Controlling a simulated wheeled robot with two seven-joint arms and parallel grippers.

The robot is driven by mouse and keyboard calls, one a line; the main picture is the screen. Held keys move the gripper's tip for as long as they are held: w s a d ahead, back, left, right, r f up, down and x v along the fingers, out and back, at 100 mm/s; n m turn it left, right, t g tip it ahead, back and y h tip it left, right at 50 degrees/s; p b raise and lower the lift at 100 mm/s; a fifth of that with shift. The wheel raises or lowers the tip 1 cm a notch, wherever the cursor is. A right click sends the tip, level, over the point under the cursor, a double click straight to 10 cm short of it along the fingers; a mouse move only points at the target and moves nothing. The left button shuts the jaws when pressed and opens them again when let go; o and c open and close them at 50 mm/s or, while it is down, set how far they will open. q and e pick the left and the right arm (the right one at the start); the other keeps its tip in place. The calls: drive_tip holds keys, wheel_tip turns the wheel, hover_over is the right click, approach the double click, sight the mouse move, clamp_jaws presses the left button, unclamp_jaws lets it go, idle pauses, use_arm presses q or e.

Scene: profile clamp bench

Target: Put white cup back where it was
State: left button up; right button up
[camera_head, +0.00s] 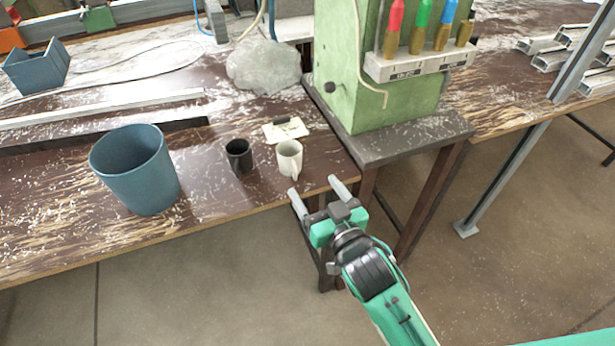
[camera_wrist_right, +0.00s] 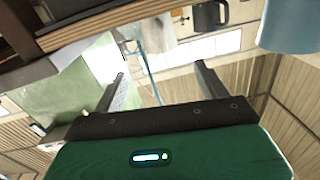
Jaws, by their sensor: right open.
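The white cup (camera_head: 289,157) stands upright on the worn brown bench near its front edge, just right of the black cup (camera_head: 239,155). My right gripper (camera_head: 313,187) is open and empty at the bench's front edge, a little in front of and to the right of the white cup, apart from it. In the right wrist view the open fingers (camera_wrist_right: 160,72) have nothing between them; the black cup (camera_wrist_right: 208,17) shows at the top, and a pale shape left of it is probably the white cup. My left gripper is not in view.
A blue bucket (camera_head: 136,172) stands left of the cups. A small pale card with a dark item (camera_head: 285,130) lies behind the white cup. A green machine (camera_head: 372,80) rises at the right, and a clear plastic bag (camera_head: 263,66) lies behind. The floor in front is clear.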

drive_tip(key=shift+v, duration=0.85)
drive_tip(key=s+d+f+m+g+h, duration=0.1)
drive_tip(key=s+d+f+g+h, duration=0.2)
drive_tip(key=f, duration=1.2)
drive_tip(key=d+f+g+h, duration=0.2)
drive_tip(key=d+f+g, duration=0.25)
drive_tip(key=f, duration=1.15)
drive_tip(key=s+d+f+g, duration=0.3)
drive_tip(key=s+d+f, duration=0.1)
drive_tip(key=s+f, duration=0.6)
drive_tip(key=s+d+f+g+h, duration=0.1)
drive_tip(key=s+d+f+g, duration=0.3)
drive_tip(key=s+f, duration=0.7)
drive_tip(key=shift+d+f+m+h, duration=0.3)
drive_tip(key=shift+d+f, duration=0.2)
drive_tip(key=shift+d, duration=0.3)
